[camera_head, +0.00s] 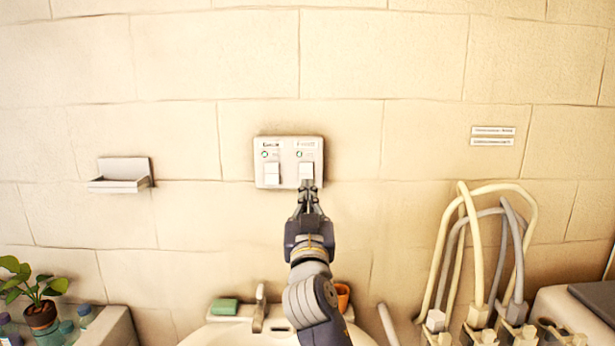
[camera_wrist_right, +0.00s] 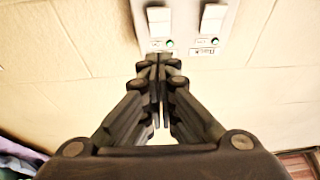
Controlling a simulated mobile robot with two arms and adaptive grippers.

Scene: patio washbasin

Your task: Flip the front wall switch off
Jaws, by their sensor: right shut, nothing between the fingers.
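A pale switch plate (camera_head: 289,142) is on the wall, with a left rocker switch (camera_head: 272,174) and a right rocker switch (camera_head: 306,171). Each has a small green light and a label above it, too small to read surely. My right gripper (camera_head: 309,186) is shut and empty, its tips at the lower edge of the right switch; I cannot tell if they touch. The right wrist view shows the plate upside down, with the gripper (camera_wrist_right: 160,62) lined up with the switch on the left there (camera_wrist_right: 159,18). My left gripper is out of view.
A soap-dish-like shelf (camera_head: 121,180) is on the wall at left. Below are a basin (camera_head: 225,334) with a tap (camera_head: 260,308), a green block (camera_head: 224,306) and an orange cup (camera_head: 343,296). Hoses (camera_head: 478,250) rise at right. The wall around the plate is clear.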

